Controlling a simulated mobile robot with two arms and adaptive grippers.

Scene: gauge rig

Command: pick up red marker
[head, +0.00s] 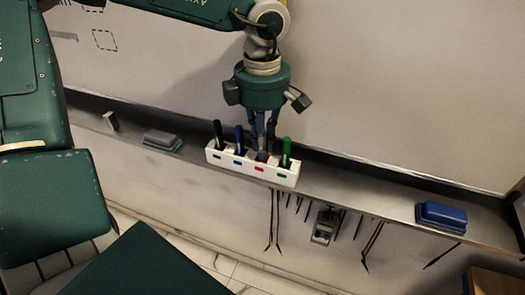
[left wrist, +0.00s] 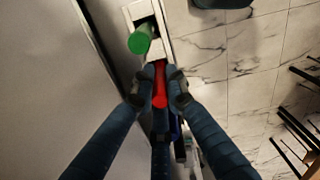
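The white marker holder (head: 215,157) stands on the whiteboard ledge with black (head: 218,133), blue (head: 239,138) and green (head: 286,151) markers upright in it. The red marker (left wrist: 160,88) shows in the left wrist view, between the green marker (left wrist: 140,40) and the partly hidden blue one. In the head view it is mostly hidden behind my fingers, above the red label. My left gripper (head: 263,150) points down over that slot. Its fingers (left wrist: 160,84) press in on both sides of the red marker, whose lower end is still at the holder. My right gripper is not in view.
A grey eraser (head: 163,139) lies on the ledge (head: 345,170) to the left, and a blue eraser (head: 441,215) to the right. A meter (head: 323,226) and several dark leads hang below the ledge. The whiteboard (head: 400,80) rises close behind the holder.

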